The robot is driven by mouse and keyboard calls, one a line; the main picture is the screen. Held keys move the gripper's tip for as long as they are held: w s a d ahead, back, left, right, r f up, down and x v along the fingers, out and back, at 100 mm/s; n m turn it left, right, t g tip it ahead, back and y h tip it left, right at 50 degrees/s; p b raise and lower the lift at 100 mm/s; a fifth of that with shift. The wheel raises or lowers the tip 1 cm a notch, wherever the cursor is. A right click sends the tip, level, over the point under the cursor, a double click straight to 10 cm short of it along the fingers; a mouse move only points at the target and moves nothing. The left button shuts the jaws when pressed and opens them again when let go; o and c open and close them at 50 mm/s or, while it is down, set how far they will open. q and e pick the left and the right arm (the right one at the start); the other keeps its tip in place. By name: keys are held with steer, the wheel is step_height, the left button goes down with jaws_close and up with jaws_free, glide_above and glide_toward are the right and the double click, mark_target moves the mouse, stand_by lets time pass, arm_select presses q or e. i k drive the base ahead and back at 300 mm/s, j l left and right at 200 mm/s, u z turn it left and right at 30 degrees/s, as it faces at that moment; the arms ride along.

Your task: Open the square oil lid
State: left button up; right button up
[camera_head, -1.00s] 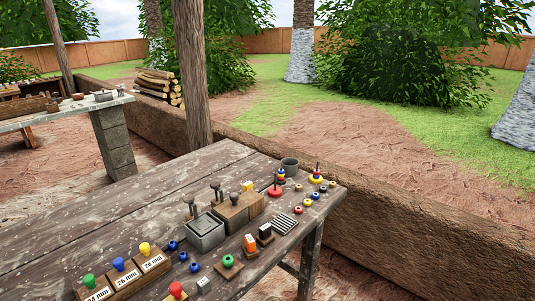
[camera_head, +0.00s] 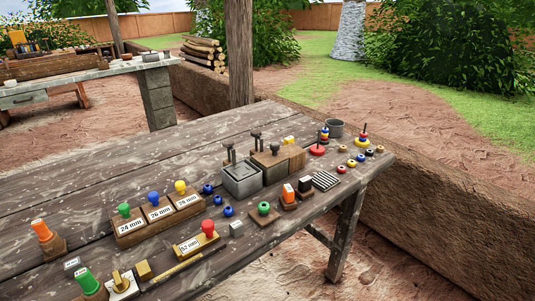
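A grey square box (camera_head: 242,184) stands near the middle of the wooden table, with a flat grey square top (camera_head: 241,171). The top looks seated on the box. Two dark upright handles with knobs, one at the back left (camera_head: 229,150) and one further right (camera_head: 256,141), rise behind the box; I cannot tell what they join. A brown wooden box (camera_head: 283,163) with a dark knob (camera_head: 275,148) stands right beside it. Neither of my grippers is in view.
On the table (camera_head: 100,180), a block with coloured knobs (camera_head: 158,217) stands to the left. A mud wall (camera_head: 450,200) runs behind. The table's back left is bare.

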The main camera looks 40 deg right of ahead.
mark_target(269, 158)
steer(key=i+l+z, duration=0.2)
steer(key=l, duration=0.2)
steer(key=i+l+z, duration=0.15)
steer(key=l, duration=0.25)
steer(key=i+l+z, duration=0.2)
steer(key=l, duration=0.2)
steer(key=k, duration=0.1)
